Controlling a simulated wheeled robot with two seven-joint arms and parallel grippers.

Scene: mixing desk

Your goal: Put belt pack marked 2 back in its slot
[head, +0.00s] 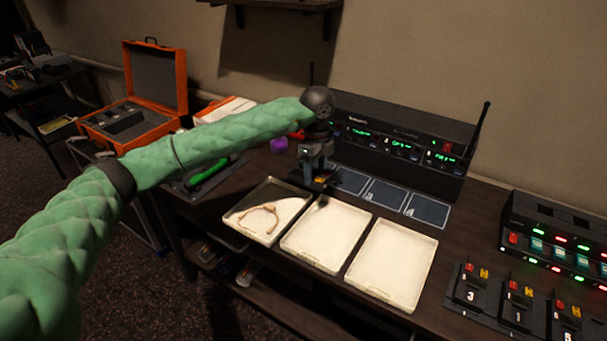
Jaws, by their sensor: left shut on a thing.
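My left gripper (317,168) reaches over the back of the desk and points down, just behind the left and middle trays. It is shut on a small dark thing with a yellow spot (321,181). This looks like a belt pack, but its number cannot be read. Three dark belt packs with red and yellow buttons lie at the front right, marked 3 (471,296), 1 (518,318) and 5 (569,336). Behind them stands a dark rack (550,232) with green and red lights and dark openings in its top. My right gripper is not in view.
Three cream trays stand along the front edge: the left (240,222) holds a thin tan looped item; the middle (325,234) and right (393,264) look empty. A black receiver unit (400,135) with antennas stands behind outlined mats (384,193). An orange case (155,77) is open at left.

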